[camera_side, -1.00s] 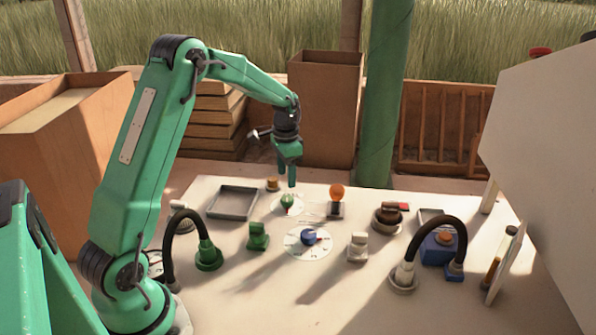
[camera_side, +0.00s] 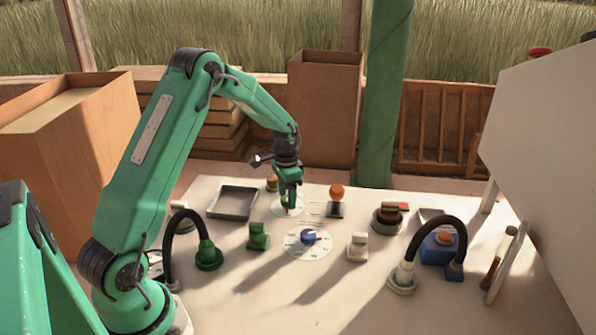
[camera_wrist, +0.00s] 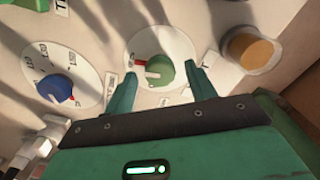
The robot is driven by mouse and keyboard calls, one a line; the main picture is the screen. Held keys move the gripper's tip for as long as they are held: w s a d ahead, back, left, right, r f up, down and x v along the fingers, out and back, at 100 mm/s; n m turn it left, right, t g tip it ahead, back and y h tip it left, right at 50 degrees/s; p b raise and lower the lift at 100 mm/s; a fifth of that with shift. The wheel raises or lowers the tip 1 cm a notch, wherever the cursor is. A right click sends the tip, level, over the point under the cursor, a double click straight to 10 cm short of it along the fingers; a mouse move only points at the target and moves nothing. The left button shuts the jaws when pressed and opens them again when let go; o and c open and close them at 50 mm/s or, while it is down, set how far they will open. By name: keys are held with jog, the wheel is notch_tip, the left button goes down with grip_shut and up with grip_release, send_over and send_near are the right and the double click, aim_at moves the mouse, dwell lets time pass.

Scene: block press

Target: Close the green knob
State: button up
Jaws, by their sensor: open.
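The green knob (camera_wrist: 160,71) sits on a round white dial in the wrist view, with a red pointer on its left side. My gripper (camera_wrist: 163,88) is open, with one finger on each side of the knob and the knob beyond the fingertips' gap. I cannot tell whether the fingers touch it. In the side view my gripper (camera_side: 289,204) is low over the dial (camera_side: 279,210), and its fingers hide the green knob there.
A blue knob (camera_side: 309,237) on a larger dial lies in front. An orange-topped switch (camera_side: 337,192) stands to the right and a grey tray (camera_side: 233,202) to the left. A green block-shaped switch (camera_side: 258,237) and a hose in a green socket (camera_side: 209,256) stand front left.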

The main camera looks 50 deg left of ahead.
jog(key=shift+f, duration=0.2)
jog(key=c, duration=1)
jog(key=shift+o, duration=0.2)
